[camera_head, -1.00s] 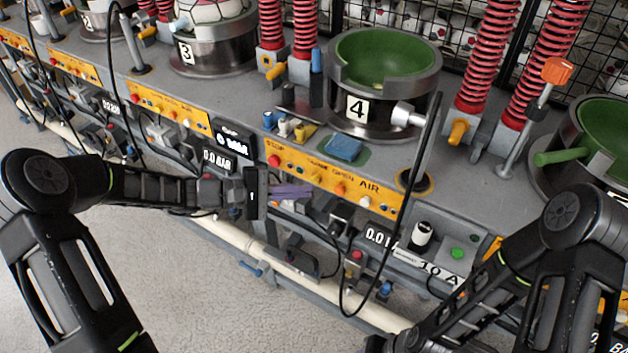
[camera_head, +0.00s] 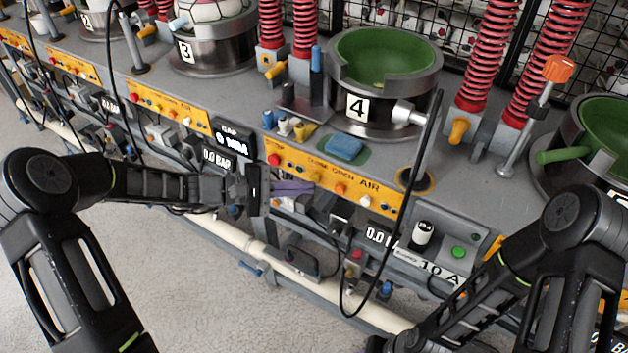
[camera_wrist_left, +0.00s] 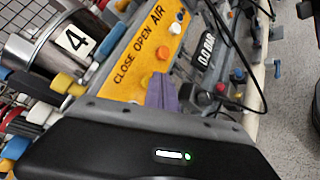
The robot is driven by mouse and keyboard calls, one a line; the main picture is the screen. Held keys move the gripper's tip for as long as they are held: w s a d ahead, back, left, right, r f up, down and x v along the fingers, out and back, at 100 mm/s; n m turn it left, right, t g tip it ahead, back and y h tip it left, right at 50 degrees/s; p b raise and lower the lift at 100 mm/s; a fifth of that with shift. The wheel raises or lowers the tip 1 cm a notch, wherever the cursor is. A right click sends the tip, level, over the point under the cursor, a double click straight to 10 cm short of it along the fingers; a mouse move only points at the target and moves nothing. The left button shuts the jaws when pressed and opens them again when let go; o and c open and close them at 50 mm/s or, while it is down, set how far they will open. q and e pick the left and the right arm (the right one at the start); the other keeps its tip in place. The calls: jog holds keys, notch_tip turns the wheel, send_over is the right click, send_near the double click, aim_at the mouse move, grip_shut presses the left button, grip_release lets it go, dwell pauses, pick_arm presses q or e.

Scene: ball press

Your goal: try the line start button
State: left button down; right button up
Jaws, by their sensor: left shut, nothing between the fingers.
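My left gripper (camera_head: 308,187) has shut purple fingers with nothing between them. It is in front of the lower edge of the orange panel (camera_head: 325,178) of press 4, below the stop and close labels. In the left wrist view the purple fingers (camera_wrist_left: 162,92) show beside an orange button (camera_wrist_left: 161,52) on that panel; I cannot tell whether they touch it. A green button (camera_head: 459,252) sits on the grey box right of the panel, well apart from my left gripper. No label names a line start button. My right arm shows at the right, but its fingers are not in view.
Press 4's green bowl (camera_head: 385,58) stands above the panel, with a blue sponge (camera_head: 344,146) in front. A black cable (camera_head: 408,200) hangs down over the panel's right end. A pale pipe (camera_head: 235,232) runs below. The floor in front is clear.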

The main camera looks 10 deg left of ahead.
pick_arm(q)
jog(key=shift+w+d, duration=0.15)
jog(key=shift+w, duration=0.3)
dwell(0.6)
dwell(0.4)
jog(key=shift+s+a, duration=0.3)
jog(key=shift+s, duration=0.55)
jog(key=s, duration=0.1)
jog(key=s+a, duration=0.1)
jog(key=s, duration=0.1)
jog(key=s+a, duration=0.1)
jog(key=shift+s, duration=0.3)
dwell(0.7)
